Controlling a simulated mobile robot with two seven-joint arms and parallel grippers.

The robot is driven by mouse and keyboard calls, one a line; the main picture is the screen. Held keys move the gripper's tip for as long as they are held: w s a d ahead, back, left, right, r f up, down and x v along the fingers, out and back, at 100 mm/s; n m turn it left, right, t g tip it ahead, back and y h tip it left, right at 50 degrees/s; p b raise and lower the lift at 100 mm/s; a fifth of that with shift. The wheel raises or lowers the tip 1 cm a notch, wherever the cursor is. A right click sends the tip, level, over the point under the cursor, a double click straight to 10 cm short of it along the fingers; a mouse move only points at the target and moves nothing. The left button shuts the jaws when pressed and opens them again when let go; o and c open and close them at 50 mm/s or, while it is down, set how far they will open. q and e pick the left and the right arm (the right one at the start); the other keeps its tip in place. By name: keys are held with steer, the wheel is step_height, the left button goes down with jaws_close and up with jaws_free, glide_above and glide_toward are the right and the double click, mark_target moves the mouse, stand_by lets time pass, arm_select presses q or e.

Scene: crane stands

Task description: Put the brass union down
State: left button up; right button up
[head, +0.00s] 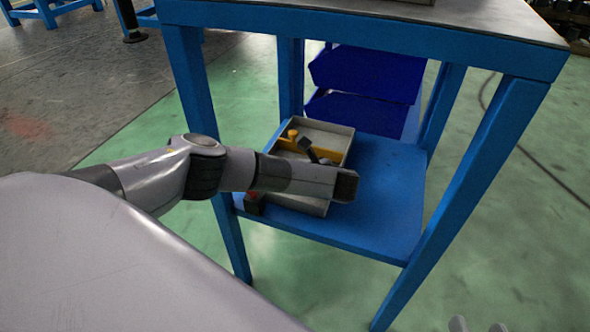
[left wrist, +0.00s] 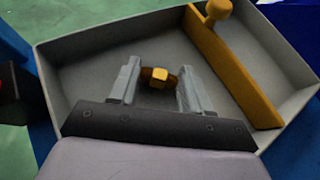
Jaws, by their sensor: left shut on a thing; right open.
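The brass union (left wrist: 158,77) is a small gold-coloured fitting between the two grey fingers of my left gripper (left wrist: 157,87). The gripper is shut on it, over the inside of a grey tray (left wrist: 80,57). I cannot tell whether the union touches the tray floor. In the head view my left arm reaches over the grey tray (head: 337,129) on the lower shelf; its wrist hides the fingers and the union. My right gripper (head: 475,326) is open and empty at the bottom right edge, with only its fingertips showing.
A yellow bar with a round knob (left wrist: 236,65) lies along the tray's right side. The tray stands on the blue shelf (head: 385,190), between blue table legs (head: 470,170). Dark blue bins (head: 365,75) stand behind it. The shelf's right part is clear.

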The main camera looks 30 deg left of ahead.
arm_select(q)
steer(key=o, duration=1.1)
steer(key=shift+f, duration=0.1)
steer(key=shift+r, duration=0.2)
steer(key=p+v, duration=0.3)
steer(key=v, duration=0.7)
steer(key=shift+d+r+p, duration=0.15)
steer(key=shift+d+p, duration=0.15)
steer(key=shift+p, duration=0.1)
steer(key=shift+s+d+r, duration=0.25)
steer(key=shift+s+d, duration=0.05)
steer(key=shift+d, duration=0.25)
arm_select(e)
steer(key=shift+w+a+r+m+g, duration=0.1)
steer(key=shift+a+r+m+g, duration=0.1)
steer(key=shift+a+m+g, duration=0.3)
steer(key=shift+a, duration=0.1)
